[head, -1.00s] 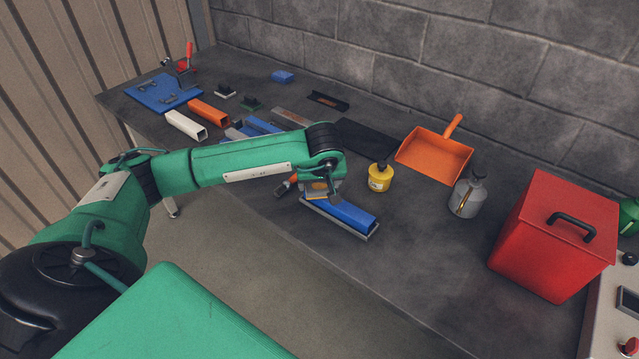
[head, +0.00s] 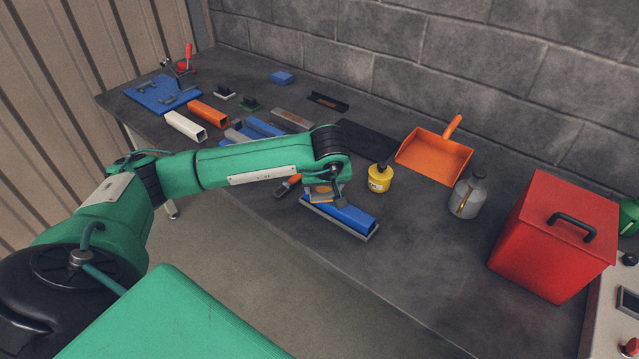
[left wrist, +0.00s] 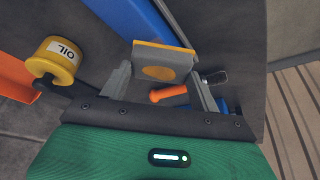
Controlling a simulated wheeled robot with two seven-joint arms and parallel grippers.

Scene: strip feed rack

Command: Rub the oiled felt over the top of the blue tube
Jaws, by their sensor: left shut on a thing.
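The blue tube (head: 352,216) lies in a grey cradle (head: 366,237) near the bench's front edge. It also shows at the top of the left wrist view (left wrist: 138,22). My left gripper (head: 323,190) is at the tube's left part, seen from above. It is shut on the felt block, a grey block with a yellow-orange layer (left wrist: 165,58), held between both fingers in the left wrist view. The block is over the tube; whether it touches the top is hidden. My right gripper is not in view.
A yellow oil pot (head: 380,178) stands just behind the tube. An orange-handled brush (head: 288,185) lies to the left. An orange dustpan (head: 436,154), a grey bottle (head: 467,195) and a red bin (head: 553,235) stand to the right. Bench front right of the tube is clear.

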